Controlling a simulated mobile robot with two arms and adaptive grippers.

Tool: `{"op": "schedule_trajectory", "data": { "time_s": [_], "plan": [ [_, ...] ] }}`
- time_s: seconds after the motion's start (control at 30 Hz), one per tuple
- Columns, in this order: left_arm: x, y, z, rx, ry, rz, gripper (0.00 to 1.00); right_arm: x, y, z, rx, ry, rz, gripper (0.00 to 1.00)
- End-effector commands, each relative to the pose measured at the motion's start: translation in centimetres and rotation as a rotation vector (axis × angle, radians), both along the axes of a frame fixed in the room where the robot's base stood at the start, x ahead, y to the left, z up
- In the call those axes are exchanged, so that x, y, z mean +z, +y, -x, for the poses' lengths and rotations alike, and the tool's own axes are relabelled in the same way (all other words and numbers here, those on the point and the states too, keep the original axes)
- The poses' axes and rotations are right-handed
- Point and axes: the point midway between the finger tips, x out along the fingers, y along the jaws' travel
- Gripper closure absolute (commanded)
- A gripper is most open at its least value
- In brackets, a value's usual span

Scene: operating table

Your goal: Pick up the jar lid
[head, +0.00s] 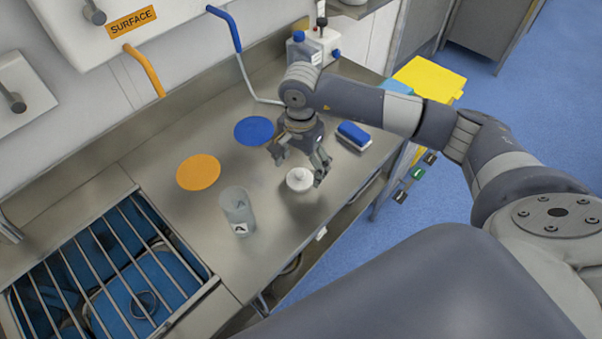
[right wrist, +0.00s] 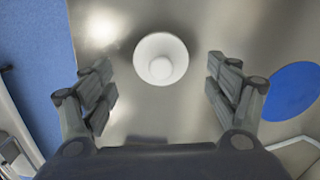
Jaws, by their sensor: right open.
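The white round jar lid (head: 299,180) with a knob on top lies on the steel counter (head: 262,226). In the right wrist view the lid (right wrist: 161,58) is ahead of the fingers, between their lines and nearer the left finger. My right gripper (head: 302,169) is open and empty, just above and behind the lid, its fingers pointing down. In the right wrist view the open fingers (right wrist: 160,85) are wide apart and do not touch the lid. A grey translucent jar (head: 237,208) marked "A" stands to the left of the lid. My left gripper is not in view.
An orange disc (head: 198,172) and a blue disc (head: 254,131) lie on the counter. A blue-and-white brush or sponge (head: 354,136) is right of the gripper. A barred sink (head: 130,262) is at left. Bottles (head: 318,45) stand at the back.

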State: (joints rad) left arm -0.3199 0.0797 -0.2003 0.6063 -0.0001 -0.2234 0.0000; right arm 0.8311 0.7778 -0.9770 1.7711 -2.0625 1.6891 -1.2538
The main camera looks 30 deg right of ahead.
Motion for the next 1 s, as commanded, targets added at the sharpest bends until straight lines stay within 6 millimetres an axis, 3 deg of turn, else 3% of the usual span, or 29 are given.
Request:
{"op": "schedule_trajectory", "data": {
  "time_s": [0.07,0.23,0.5,0.6,0.7,1.0],
  "plan": [
    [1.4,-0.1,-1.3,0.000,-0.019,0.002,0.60,-0.9,0.2,0.2,0.001,0.008,-0.002,0.19],
    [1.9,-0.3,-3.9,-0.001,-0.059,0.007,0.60,-3.2,0.1,0.0,0.001,0.004,0.000,0.19],
    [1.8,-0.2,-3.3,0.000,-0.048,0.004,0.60,-3.6,0.1,0.0,0.002,0.000,-0.001,0.19],
    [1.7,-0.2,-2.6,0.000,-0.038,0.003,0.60,-3.6,0.1,0.0,0.002,0.000,-0.001,0.42],
    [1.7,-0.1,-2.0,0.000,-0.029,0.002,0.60,-3.6,0.1,0.0,0.001,0.001,0.000,0.57],
    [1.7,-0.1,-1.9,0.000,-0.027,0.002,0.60,-3.6,0.1,0.0,0.001,0.001,0.000,0.57]
  ]
}}
